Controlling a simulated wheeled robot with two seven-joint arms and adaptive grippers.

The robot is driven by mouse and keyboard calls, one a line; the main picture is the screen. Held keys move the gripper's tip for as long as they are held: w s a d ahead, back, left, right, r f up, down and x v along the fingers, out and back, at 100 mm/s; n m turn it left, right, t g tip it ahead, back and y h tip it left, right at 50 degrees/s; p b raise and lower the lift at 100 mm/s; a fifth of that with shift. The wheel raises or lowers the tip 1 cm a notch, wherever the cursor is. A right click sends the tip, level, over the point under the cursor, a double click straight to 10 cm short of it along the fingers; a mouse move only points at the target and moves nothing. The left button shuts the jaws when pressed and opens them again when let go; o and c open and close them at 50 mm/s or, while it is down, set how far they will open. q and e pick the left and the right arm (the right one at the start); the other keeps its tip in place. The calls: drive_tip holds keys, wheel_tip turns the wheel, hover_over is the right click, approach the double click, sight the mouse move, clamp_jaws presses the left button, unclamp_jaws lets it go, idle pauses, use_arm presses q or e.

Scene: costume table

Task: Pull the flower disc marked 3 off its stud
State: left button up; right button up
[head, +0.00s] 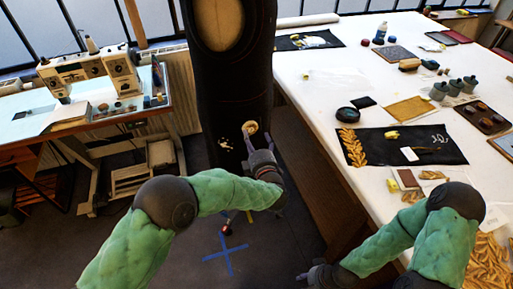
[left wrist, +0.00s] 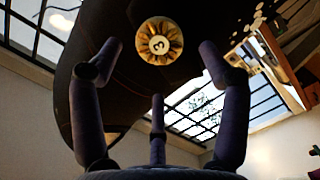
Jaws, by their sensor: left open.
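The flower disc marked 3 (left wrist: 159,44) is a gold, petalled round with a pale centre and a dark 3. It is on the front of the tall black garment form (head: 226,85), and shows small in the head view (head: 250,128). The stud behind it is hidden. My left gripper (head: 255,139) is open just below and in front of the disc. In the left wrist view its fingers (left wrist: 160,60) spread to both sides of the disc, with a gap and no visible contact. My right gripper (head: 312,276) is low near the table's side, its fingers too small to read.
A white worktable (head: 325,100) on the right carries a black cloth (head: 440,150), gold leaf pieces, pots and trays. A sewing machine (head: 90,68) stands on the left bench. A small pale ornament (head: 226,144) sits on the form left of the disc. Blue tape crosses the floor (head: 225,254).

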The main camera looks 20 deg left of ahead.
sight(250, 129)
use_arm(q)
drive_tip(key=shift+b+x, duration=1.05)
drive_tip(key=shift+x, duration=1.35)
drive_tip(key=c, duration=1.5)
